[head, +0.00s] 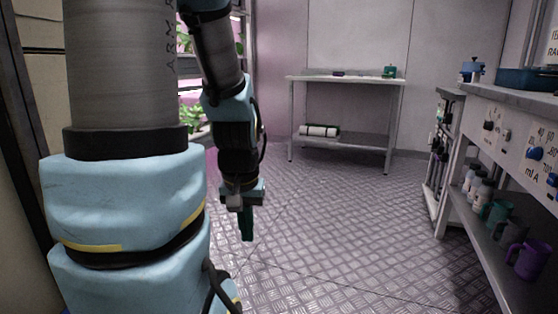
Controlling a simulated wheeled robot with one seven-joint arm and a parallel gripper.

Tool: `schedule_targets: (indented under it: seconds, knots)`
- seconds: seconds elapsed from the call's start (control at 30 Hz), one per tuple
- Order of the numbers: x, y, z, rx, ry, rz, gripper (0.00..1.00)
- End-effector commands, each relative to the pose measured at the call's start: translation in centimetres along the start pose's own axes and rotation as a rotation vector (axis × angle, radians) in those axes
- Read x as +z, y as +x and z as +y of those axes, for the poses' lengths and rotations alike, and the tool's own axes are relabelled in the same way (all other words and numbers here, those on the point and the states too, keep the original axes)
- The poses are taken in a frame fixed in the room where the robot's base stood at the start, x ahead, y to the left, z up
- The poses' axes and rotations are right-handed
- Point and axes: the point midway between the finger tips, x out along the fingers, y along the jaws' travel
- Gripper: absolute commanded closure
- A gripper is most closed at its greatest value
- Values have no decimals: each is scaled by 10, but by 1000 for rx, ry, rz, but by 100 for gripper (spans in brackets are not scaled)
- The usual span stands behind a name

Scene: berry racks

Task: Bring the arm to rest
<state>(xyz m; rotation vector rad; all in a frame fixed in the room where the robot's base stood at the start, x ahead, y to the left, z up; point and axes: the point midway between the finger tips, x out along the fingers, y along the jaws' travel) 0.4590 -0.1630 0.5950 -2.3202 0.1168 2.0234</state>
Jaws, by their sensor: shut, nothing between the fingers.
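My gripper (246,226) hangs at the end of my blue and grey arm, left of the middle in the head view. Its dark green fingers point down over open floor. The fingers are together with nothing between them. The arm hangs down beside my column and touches nothing that I can see. Part of the arm is hidden at the top edge of the view.
A metal table (345,80) with a lower shelf stands at the back. A long bench (478,92) runs along the right, with mugs and bottles on its lower shelf. Plants (192,119) grow on racks behind my arm. The metal floor (330,215) between is clear.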

Motion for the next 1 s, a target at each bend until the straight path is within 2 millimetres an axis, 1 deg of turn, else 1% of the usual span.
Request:
schedule_targets:
  seconds: [0.03, 0.17, 0.3, 0.8, 0.9, 1.0]
  knots:
    - [-3, -22, 0, 0, 1, 0, 100]
    - [-8, -54, 1, 0, 2, 1, 100]
    - [-14, -98, 1, 0, 2, 2, 100]
    - [-36, -250, 2, 0, 3, 2, 100]
    - [-40, -281, 2, 0, 3, 2, 100]
    - [-43, -307, 2, 0, 3, 2, 100]
